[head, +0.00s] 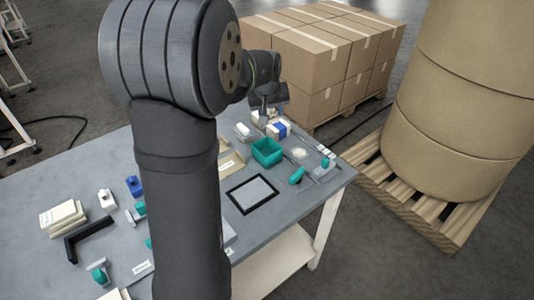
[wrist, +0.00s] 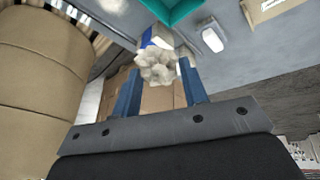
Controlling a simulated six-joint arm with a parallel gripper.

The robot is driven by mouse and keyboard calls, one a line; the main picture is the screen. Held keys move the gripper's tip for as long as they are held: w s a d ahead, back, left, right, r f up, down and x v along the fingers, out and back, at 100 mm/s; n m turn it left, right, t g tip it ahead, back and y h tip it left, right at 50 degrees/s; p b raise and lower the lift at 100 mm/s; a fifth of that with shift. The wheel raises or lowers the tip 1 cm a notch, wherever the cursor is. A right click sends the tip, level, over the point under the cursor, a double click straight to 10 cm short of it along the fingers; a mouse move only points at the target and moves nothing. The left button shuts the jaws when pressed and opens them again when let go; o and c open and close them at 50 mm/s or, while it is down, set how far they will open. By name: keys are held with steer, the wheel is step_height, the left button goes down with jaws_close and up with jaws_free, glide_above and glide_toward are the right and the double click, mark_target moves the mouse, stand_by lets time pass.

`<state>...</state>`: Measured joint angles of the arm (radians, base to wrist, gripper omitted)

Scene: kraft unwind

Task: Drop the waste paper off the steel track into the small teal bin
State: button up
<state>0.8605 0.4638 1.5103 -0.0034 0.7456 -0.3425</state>
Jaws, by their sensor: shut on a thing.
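A crumpled off-white wad of waste paper (wrist: 157,68) is between the two blue fingers of my gripper (wrist: 160,84) in the wrist view. The gripper is shut on it. In the head view my gripper (head: 265,108) is over the far end of the table, beyond the small teal bin (head: 267,147), and its fingers are hard to make out. The bin stands open on the table, and part of it shows at the top of the wrist view (wrist: 178,12). The paper is apart from the bin. A pale patch (head: 299,153) lies right of the bin; I cannot tell what it is.
A blue-and-white box (head: 279,129) stands just behind the bin, and a white item (head: 242,130) lies to its left. A teal-handled tool (head: 296,175) and a black-framed pad (head: 252,194) lie nearer. Stacked cartons (head: 318,55) and large kraft rolls (head: 450,110) stand beyond the table.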

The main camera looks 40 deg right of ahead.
steer(key=shift+f, duration=2.9)
steer(key=o, duration=1)
steer(key=v, duration=1.7)
steer(key=shift+s+a+r, duration=0.15)
